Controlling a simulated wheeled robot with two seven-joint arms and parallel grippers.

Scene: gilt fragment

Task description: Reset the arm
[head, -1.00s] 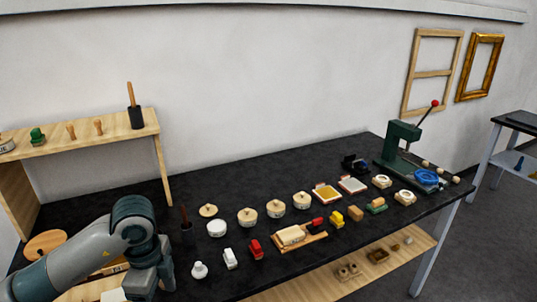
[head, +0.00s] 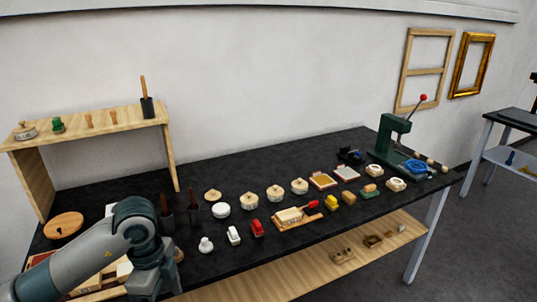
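My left arm (head: 100,250) comes in from the lower left of the head view and bends down at the near left end of the black table (head: 275,165). The wrist part (head: 148,268) points down at the bottom edge. The fingertips of the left gripper are cut off or hidden, so I cannot tell if it is open or shut. My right arm and gripper are not in view.
Several lidded pots (head: 250,200), small coloured blocks (head: 257,228) and a green press (head: 390,138) with a red-knobbed lever stand on the table. A wooden shelf (head: 105,120) stands at the back left. Dark holders (head: 193,212) stand close to my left arm.

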